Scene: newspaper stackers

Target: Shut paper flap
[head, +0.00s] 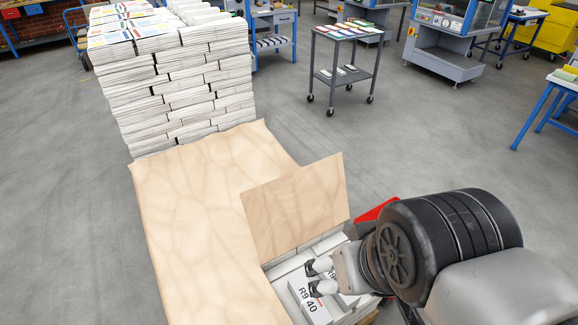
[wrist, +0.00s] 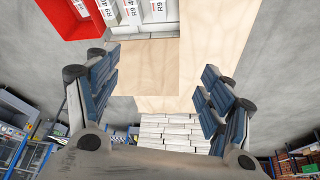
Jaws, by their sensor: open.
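The paper flap (head: 295,208) is a tan brown-paper panel beside the larger brown paper sheet (head: 200,215). It appears raised and tilted, leaving the white packs (head: 312,303) below it uncovered. In the wrist view, the flap (wrist: 148,72) shows between the fingers, in front of the lighter sheet (wrist: 225,30). My gripper (head: 318,279) is open and empty, over the uncovered packs and near the flap's lower edge. Both fingers of my gripper (wrist: 160,78) show wide apart in the wrist view. Whether they touch the flap cannot be told.
A tall stack of newspapers (head: 185,85) stands behind the sheet. A red object (head: 378,212) lies beyond my arm, and a red container (wrist: 75,22) shows in the wrist view. A grey cart (head: 345,60) stands farther back.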

